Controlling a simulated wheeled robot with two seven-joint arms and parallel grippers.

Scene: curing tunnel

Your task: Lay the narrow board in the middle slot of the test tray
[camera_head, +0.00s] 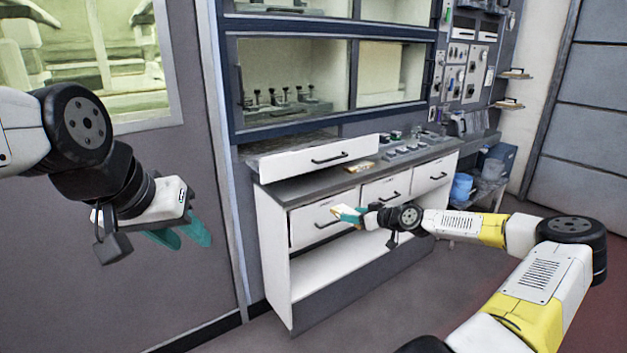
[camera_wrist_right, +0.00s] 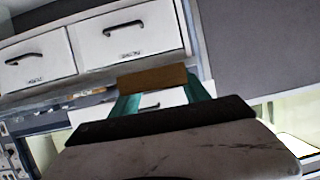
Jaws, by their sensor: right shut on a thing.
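My right gripper (camera_head: 348,214) is shut on a narrow board, held in the air in front of the white drawers. The board (camera_wrist_right: 152,77) shows in the right wrist view as a flat brown strip between the teal fingers. My left gripper (camera_head: 180,236) is open and empty at the left, in front of the grey wall, far from the counter. A small yellowish piece (camera_head: 361,166) lies on the counter. The test tray and its slots cannot be made out clearly among the small things there.
The grey counter (camera_head: 285,177) tops a white drawer cabinet (camera_head: 290,270) with an open lower shelf. Several small dark items (camera_head: 405,148) stand at its back. Blue buckets (camera_head: 462,187) are at the right.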

